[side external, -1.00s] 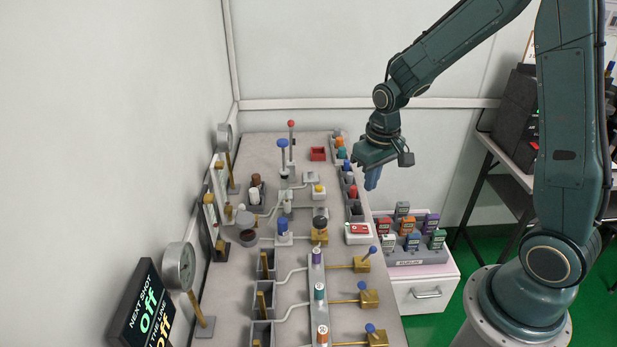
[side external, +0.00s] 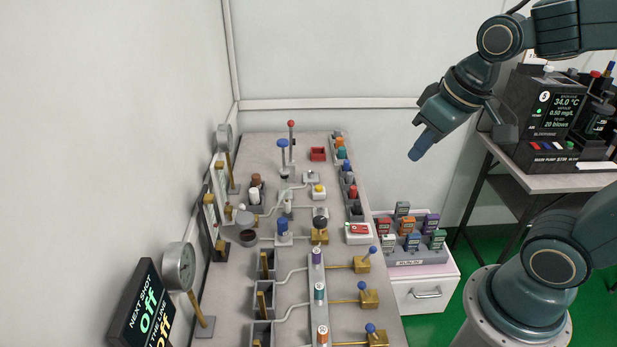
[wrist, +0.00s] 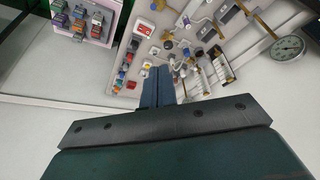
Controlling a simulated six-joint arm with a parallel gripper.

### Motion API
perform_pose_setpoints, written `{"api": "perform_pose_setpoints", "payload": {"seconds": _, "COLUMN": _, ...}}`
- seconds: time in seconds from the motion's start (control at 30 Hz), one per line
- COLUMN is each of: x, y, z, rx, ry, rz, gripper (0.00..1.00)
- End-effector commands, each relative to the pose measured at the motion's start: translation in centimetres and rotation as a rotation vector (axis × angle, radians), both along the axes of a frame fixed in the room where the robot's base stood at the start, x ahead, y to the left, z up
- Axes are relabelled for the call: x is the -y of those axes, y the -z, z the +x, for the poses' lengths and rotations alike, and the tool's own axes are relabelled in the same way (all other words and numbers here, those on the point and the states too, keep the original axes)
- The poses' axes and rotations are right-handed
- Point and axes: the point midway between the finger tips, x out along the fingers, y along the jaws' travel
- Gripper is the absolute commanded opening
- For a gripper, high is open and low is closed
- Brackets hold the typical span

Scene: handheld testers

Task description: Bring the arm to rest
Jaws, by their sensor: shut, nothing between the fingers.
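My gripper (side external: 421,146) is shut and empty. In the side external view it hangs in the air to the right of the bench, above and behind the white drawer unit, with its blue fingers tilted down to the left. It touches nothing. In the wrist view the shut fingers (wrist: 158,86) point toward the bench, which lies beyond and below them. Several handheld testers (side external: 408,230) stand upright in a grey rack on the white drawer unit (side external: 420,290). They also show at the top left of the wrist view (wrist: 80,20).
The bench (side external: 270,150) carries valves, gauges, coloured caps and a red item in a white tray (side external: 358,232). A screen reading "off" (side external: 145,310) stands at front left. A side table (side external: 550,183) with a black instrument (side external: 545,110) stands at right. Air around my gripper is clear.

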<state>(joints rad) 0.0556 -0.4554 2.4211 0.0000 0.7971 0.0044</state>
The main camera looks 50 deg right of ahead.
Motion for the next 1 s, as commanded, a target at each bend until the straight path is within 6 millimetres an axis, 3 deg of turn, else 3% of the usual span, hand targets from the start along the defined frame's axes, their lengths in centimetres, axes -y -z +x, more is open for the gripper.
{"api": "perform_pose_setpoints", "payload": {"seconds": 0.2, "x": -0.8, "y": -1.6, "z": -3.3, "rx": 0.067, "ry": -0.034, "rz": -0.004, "gripper": 0.00}}
{"api": "perform_pose_setpoints", "payload": {"seconds": 0.4, "x": -1.2, "y": -2.1, "z": -5.3, "rx": 0.103, "ry": -0.054, "rz": -0.005, "gripper": 0.00}}
{"api": "perform_pose_setpoints", "payload": {"seconds": 1.0, "x": -1.3, "y": -2.2, "z": -6.0, "rx": 0.113, "ry": -0.060, "rz": -0.005, "gripper": 0.00}}
